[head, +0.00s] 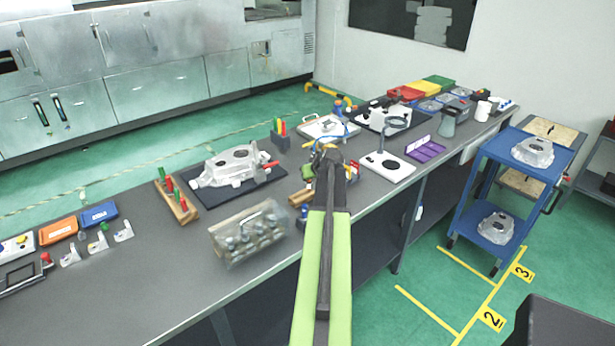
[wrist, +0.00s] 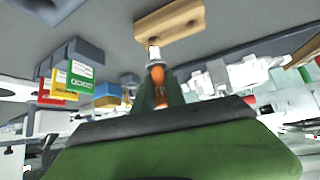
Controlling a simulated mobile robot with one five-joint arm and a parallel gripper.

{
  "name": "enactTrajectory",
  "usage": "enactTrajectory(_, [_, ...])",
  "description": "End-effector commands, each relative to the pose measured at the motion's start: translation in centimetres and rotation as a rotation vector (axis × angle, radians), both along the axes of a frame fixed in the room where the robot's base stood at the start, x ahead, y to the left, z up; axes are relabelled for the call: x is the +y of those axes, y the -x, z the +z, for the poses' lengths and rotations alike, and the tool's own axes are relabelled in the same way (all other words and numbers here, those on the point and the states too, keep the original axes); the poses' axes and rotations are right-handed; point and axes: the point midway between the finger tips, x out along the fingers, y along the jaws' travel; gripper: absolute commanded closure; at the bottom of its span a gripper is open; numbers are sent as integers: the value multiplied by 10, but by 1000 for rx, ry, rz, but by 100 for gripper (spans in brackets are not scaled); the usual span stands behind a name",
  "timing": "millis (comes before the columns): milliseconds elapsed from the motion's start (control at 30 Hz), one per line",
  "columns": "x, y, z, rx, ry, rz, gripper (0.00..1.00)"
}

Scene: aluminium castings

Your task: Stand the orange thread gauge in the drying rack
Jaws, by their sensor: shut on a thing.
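My gripper (head: 328,152) is over the middle of the bench in the head view. In the wrist view my gripper (wrist: 160,98) is shut on the orange thread gauge (wrist: 158,77), whose silver end points away from the jaws. A pale wooden block (wrist: 170,24) with dark holes lies just beyond that end; the two look apart, but the gap is hard to judge. A small wooden piece (head: 300,197) shows beside my arm in the head view, partly hidden. I cannot make out the gauge clearly in the head view, and no thing is plainly recognisable as a drying rack.
A wooden stand (head: 178,203) with red and green handles is to the left, beside a casting (head: 230,166) on a dark mat. A clear box of parts (head: 249,235) stands near the front edge. A dark block (head: 281,140) holds coloured tags. A purple tray (head: 426,150) lies right.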

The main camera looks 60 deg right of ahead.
Motion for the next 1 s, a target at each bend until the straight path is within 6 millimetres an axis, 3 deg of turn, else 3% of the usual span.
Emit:
enactTrajectory(33, [-2,15,13,2,1,-6,100])
enactTrajectory(200, [-9,55,38,0,0,-6,100])
enactTrajectory(433, [-17,98,61,-1,0,-5,100])
enactTrajectory(767, [-20,111,64,0,1,-2,100])
enactTrajectory(1000, [-19,113,51,-2,1,-3,100])
